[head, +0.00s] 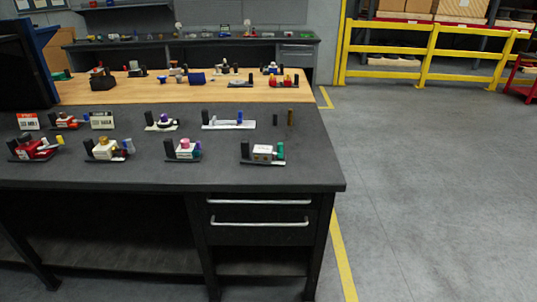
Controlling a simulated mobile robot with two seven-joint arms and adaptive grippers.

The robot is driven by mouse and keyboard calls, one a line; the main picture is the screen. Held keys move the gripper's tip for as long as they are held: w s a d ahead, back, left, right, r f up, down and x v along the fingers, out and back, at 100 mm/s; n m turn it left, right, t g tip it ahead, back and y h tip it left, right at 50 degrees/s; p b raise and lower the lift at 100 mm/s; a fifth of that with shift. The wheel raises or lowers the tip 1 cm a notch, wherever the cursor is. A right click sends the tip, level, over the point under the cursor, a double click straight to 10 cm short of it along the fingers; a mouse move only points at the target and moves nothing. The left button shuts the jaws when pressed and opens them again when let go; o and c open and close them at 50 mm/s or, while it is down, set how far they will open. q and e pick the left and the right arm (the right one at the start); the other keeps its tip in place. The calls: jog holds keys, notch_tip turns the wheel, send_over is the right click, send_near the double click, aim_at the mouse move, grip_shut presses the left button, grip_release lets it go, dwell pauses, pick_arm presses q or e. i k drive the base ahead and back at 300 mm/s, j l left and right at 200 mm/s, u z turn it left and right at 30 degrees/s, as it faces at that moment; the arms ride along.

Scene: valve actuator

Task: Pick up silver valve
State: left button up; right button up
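Several small valve assemblies stand on the dark workbench (155,178). A whitish one with a green end (262,154) sits at the front right. A white one with a pink top (184,150) and a white one with a gold top (106,151) stand to its left. Which of these is the silver valve I cannot tell at this size. Neither of my grippers shows in the head view.
A wooden-topped bench (130,92) with more parts lies behind. Open floor (430,190) is at the right, before a yellow railing (425,52). The bench front has drawers (258,210).

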aim_at(261, 154)
jog(key=i, duration=1.45)
